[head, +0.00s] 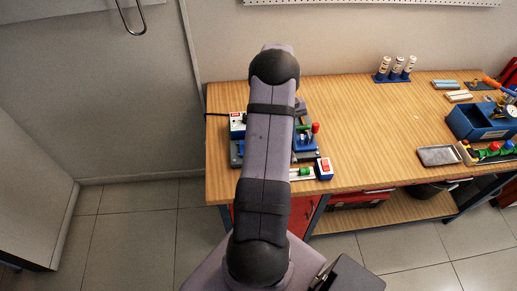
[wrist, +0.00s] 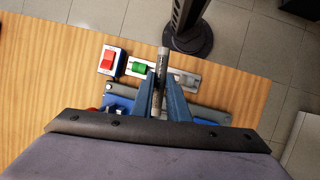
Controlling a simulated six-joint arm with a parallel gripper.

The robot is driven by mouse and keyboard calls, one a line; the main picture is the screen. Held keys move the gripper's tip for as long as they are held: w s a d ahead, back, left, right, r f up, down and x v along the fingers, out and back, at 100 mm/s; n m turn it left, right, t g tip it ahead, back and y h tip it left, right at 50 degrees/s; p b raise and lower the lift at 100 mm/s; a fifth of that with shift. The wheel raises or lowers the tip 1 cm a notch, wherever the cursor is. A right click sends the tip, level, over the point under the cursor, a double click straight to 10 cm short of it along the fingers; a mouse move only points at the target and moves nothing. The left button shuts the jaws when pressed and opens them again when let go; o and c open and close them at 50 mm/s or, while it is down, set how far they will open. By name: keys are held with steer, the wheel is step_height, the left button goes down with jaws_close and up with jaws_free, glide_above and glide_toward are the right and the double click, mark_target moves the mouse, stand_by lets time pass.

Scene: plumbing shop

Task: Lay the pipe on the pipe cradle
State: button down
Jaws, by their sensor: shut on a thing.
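My gripper (wrist: 160,88) is shut on a grey pipe (wrist: 163,56) in the wrist view. The pipe stands out past the fingertips toward the top of the picture, and its lower part runs between the fingers. Blue and grey fixture parts (wrist: 117,104) lie on the bench behind and beside the fingers. I cannot tell which of them is the pipe cradle, since the fingers and wrist hide much of that area. In the head view my arm covers the gripper and the pipe. A blue fixture with a red knob (head: 306,140) shows just right of the arm.
A red switch box (wrist: 112,60) and a green part on a pale strip (wrist: 139,69) lie near the bench edge. In the head view, a grey tray (head: 438,156), a blue toolbox (head: 480,122) and white-capped bottles (head: 396,68) stand to the right. The wooden bench (head: 365,125) between is clear.

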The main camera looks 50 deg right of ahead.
steer(key=w+d+r+n+t+h, duration=0.1)
steer(key=w+d+n+h, duration=0.3)
steer(key=d+n, duration=0.5)
steer(key=shift+n+h, duration=0.5)
steer(key=shift+n, duration=3.3)
steer(key=shift+f+b, duration=0.1)
steer(key=shift+b, duration=0.2)
steer(key=shift+f+b, duration=2.3)
steer(key=shift+f, duration=0.8)
steer(key=c, duration=1.6)
jaws_free()
steer(key=shift+c, duration=0.2)
